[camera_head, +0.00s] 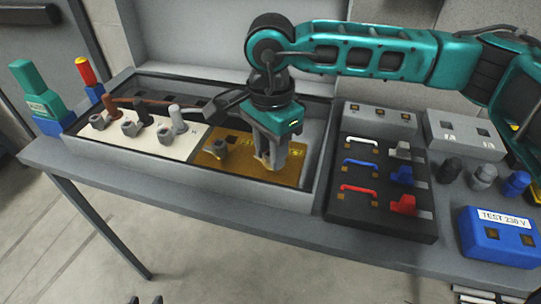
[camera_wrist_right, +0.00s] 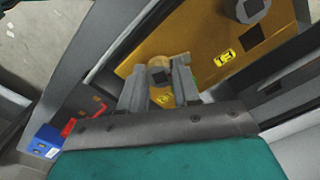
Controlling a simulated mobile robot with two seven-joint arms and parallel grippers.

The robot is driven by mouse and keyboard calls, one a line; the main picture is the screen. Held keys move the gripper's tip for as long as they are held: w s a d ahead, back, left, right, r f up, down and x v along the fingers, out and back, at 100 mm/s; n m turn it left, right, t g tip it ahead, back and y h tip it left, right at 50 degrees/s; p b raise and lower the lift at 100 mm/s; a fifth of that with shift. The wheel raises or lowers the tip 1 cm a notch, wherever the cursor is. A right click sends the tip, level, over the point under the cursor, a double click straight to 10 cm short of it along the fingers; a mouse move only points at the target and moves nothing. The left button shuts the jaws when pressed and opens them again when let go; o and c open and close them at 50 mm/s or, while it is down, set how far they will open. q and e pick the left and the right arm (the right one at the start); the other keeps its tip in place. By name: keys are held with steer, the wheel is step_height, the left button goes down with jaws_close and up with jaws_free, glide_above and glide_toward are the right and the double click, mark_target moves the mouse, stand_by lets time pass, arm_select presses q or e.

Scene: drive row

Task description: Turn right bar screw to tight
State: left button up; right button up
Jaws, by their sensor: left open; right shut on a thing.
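The gold plate (camera_head: 240,168) lies in the right part of the grey tray and carries two bar screws. The left bar screw (camera_head: 219,149) stands free; the right wrist view also shows it (camera_wrist_right: 252,9). My right gripper (camera_head: 278,160) points down over the plate's right part. In the right wrist view its fingers (camera_wrist_right: 159,84) are shut on the right bar screw (camera_wrist_right: 160,73), one on each side. In the head view the gripper mostly hides this screw. The screw's turn position cannot be told. Two dark tips of my left gripper (camera_head: 145,300) show at the bottom edge, apart and empty.
A cream panel (camera_head: 145,138) with several grey knobs and cable ends lies left of the gold plate. A black tray (camera_head: 385,215) with coloured handles stands to the right. The tray walls (camera_head: 318,160) rise around the plate.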

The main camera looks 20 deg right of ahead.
steer(key=shift+f+m+b, duration=0.15)
steer(key=shift+m+b, duration=0.15)
steer(key=shift+m, duration=0.2)
steer(key=shift+m+b, duration=0.65)
steer(key=shift+m, duration=0.25)
steer(key=m+b, duration=0.1)
steer(key=m, duration=0.1)
steer(key=shift+m+b, duration=0.3)
steer(key=shift+m, duration=0.1)
steer(key=shift+m+b, duration=0.45)
steer(key=shift+m, duration=0.35)
steer(key=shift+m+b, duration=0.45)
steer(key=shift+m, duration=1.25)
arm_select(q)
steer(key=w+d+f, duration=0.1)
steer(key=d+h, duration=0.1)
steer(key=shift+w+d+f+b, duration=0.3)
steer(key=shift+w+d+f, duration=0.1)
arm_select(e)
steer(key=shift+r+m, duration=0.2)
steer(key=shift+m, duration=0.2)
arm_select(q)
steer(key=shift+f, duration=0.1)
steer(key=shift+s+f, duration=0.2)
